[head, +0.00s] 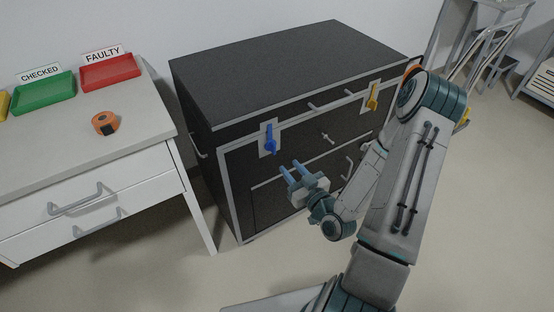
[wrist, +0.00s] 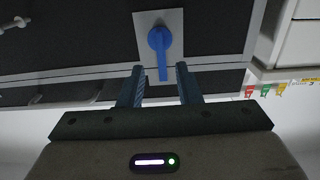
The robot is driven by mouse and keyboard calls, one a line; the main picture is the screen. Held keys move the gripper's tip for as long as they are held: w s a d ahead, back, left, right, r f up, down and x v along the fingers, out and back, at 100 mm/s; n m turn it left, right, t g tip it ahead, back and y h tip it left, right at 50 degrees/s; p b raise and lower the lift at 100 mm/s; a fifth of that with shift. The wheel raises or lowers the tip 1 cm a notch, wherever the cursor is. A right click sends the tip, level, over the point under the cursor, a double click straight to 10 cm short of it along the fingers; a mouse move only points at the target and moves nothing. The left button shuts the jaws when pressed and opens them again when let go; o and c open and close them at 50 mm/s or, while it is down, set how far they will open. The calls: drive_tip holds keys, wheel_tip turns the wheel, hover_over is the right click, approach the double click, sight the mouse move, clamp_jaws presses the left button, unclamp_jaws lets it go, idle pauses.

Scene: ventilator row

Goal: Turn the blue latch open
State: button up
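The blue latch (head: 270,141) is mounted on a pale plate on the front of the black case, near its upper left corner. Its lever points up in the head view. In the wrist view the latch (wrist: 160,40) has its round hub at the top and its lever pointing down toward my gripper. My gripper (head: 288,167) is open and empty, in front of the case and a little below and right of the latch in the head view. In the wrist view the lever's end appears between the fingertips of my gripper (wrist: 160,68); no contact shows.
A yellow latch (head: 373,97) sits at right on the same black case (head: 300,70). Handles line the case front. A white drawer table (head: 120,150) at left holds a green tray (head: 44,86), a red tray (head: 110,72) and an orange roll (head: 105,123). Floor is clear in front.

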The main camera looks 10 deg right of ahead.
sight(275, 150)
drive_tip(key=p+x, duration=0.1)
drive_tip(key=x, duration=0.7)
drive_tip(key=shift+w, duration=0.2)
